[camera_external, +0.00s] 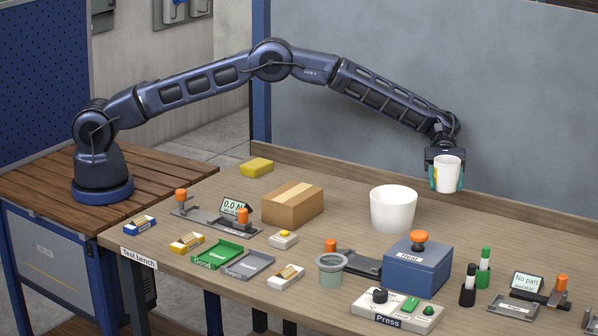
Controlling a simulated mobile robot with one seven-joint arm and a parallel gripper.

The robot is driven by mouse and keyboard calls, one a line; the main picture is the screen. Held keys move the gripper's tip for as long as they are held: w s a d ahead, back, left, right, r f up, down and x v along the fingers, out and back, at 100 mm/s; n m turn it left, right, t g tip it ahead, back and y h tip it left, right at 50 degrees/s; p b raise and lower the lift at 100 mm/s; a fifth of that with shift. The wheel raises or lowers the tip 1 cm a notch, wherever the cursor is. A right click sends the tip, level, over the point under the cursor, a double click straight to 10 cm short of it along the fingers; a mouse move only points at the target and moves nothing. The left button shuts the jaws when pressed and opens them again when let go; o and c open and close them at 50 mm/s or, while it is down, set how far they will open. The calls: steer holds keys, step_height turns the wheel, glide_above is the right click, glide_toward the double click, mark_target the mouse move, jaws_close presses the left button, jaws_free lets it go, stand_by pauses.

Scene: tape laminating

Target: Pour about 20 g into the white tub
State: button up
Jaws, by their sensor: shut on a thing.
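My gripper (446,172) is shut on a small white cup (448,174), with greenish finger pads on both sides of it. The cup is held upright in the air at the right, above the back part of the bench. The white tub (394,209) stands upright on the bench, to the left of and lower than the cup. The cup and the tub are apart. What the cup and the tub hold cannot be made out.
Near the tub are a cardboard box (292,205), a blue heat press (417,264) with an orange knob and a grey-green round container (330,270). A scale-like display (527,284) and markers stand at right. Bench space behind the tub is clear.

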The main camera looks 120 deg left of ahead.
step_height(320, 180, down, 6)
steer(key=shift+f, duration=0.15)
steer(key=shift+d+r, duration=0.1)
steer(key=shift+r, duration=0.1)
steer(key=shift+s+d+r+m+t+y, duration=0.15)
steer(key=shift+s+r+m+t+y, duration=0.2)
steer(key=shift+m, duration=0.25)
steer(key=shift+m+t+y, duration=0.35)
steer(key=shift+m+t, duration=0.2)
steer(key=shift+m, duration=0.15)
steer(key=r, duration=0.2)
steer(key=s+r, duration=0.1)
steer(key=r, duration=0.1)
steer(key=shift+d+r, duration=0.1)
steer(key=shift+d, duration=0.2)
steer(key=shift+s+d+r+m+t, duration=0.2)
steer(key=shift+r+m, duration=0.1)
steer(key=shift+r, duration=0.25)
steer(key=shift+s+d+r+m+t, duration=0.15)
steer(key=shift+r+m, duration=0.15)
steer(key=shift+r, duration=0.2)
steer(key=shift+s+d+r+m+t+y, duration=0.15)
steer(key=shift+m+t+y, duration=0.1)
steer(key=shift+m+t, duration=0.45)
steer(key=shift+s+r+m+t+y, duration=0.1)
steer(key=shift+r+m+t+y, duration=0.2)
steer(key=shift+m, duration=0.6)
steer(key=shift+s+d+r+m+t+y, duration=0.15)
steer(key=shift+m+t+y, duration=0.1)
steer(key=shift+m+t, duration=0.5)
